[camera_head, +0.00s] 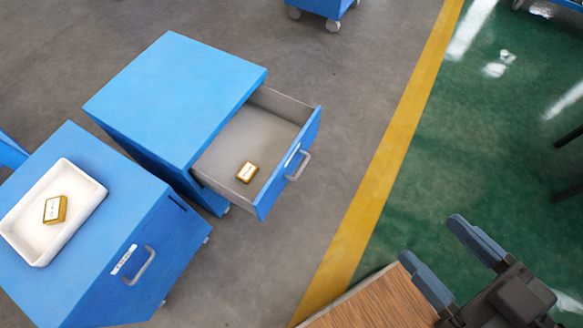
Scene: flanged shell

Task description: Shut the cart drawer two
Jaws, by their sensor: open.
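One blue cart (176,98) stands at the upper left with its drawer (290,166) pulled out toward the right. The drawer has a grey inside, a blue front and a grey handle (299,166). A small gold box (247,172) with a white label lies in it. The number on the drawer's label is too small to read. A second blue cart (122,205) at the lower left has its drawer front (140,262) shut. My gripper (438,257) is at the lower right, open and empty, well apart from the open drawer.
A white tray (92,184) with a gold box (55,209) sits on the nearer cart. A wooden surface (370,304) lies beside and below my gripper. Grey floor and a yellow line (385,150) lie clear between the drawer and my gripper.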

